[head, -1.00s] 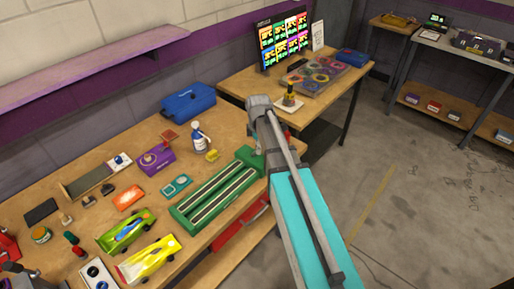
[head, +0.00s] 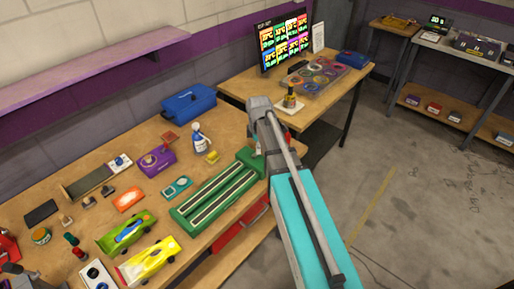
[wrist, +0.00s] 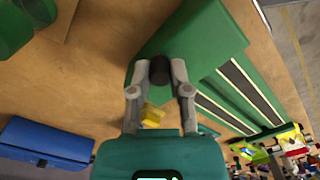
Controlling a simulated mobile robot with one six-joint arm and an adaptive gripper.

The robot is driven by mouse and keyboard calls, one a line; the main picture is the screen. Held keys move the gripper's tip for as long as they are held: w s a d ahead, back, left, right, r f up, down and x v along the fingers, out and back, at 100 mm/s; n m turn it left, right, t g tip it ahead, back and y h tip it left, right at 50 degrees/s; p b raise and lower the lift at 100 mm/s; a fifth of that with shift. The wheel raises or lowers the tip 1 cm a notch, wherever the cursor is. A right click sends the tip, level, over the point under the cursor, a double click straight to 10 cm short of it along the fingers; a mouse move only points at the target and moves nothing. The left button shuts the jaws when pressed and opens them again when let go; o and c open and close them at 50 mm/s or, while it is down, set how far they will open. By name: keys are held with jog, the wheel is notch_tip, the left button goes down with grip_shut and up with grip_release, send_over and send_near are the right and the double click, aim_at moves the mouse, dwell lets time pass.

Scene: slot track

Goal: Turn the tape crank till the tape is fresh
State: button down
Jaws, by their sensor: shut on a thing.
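A long green block (head: 218,194) with two black, white-edged strips lies at the right edge of the wooden bench. The strips also show in the wrist view beside the green block end (wrist: 205,45). In the head view my arm covers the gripper and the knob. The state of the tape cannot be told.
A second table (head: 240,88) stands at the back.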

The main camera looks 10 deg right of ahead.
aim_at(255, 163)
jog(key=shift+s, duration=0.15)
jog(key=m, duration=0.2)
jog(key=s+m, duration=0.1)
jog(key=m, duration=0.3)
jog(key=shift+s+d, duration=0.2)
jog(key=shift+d, duration=0.1)
jog(key=m, duration=0.2)
jog(key=s+m, duration=0.1)
jog(key=m, duration=0.3)
jog(key=shift+s+a, duration=0.15)
jog(key=shift+s, duration=0.1)
jog(key=m, duration=0.4)
jog(key=s+a+m, duration=0.1)
jog(key=m, duration=0.1)
jog(key=shift+s+m, duration=0.1)
jog(key=shift+m, duration=0.3)
jog(key=m, duration=0.3)
jog(key=a+m, duration=0.1)
jog(key=m, duration=0.1)
jog(key=shift+s+a+m, duration=0.2)
jog(key=shift+m, duration=0.2)
jog(key=c, duration=0.6)
grip_release()
jog(key=shift+w, duration=0.1)
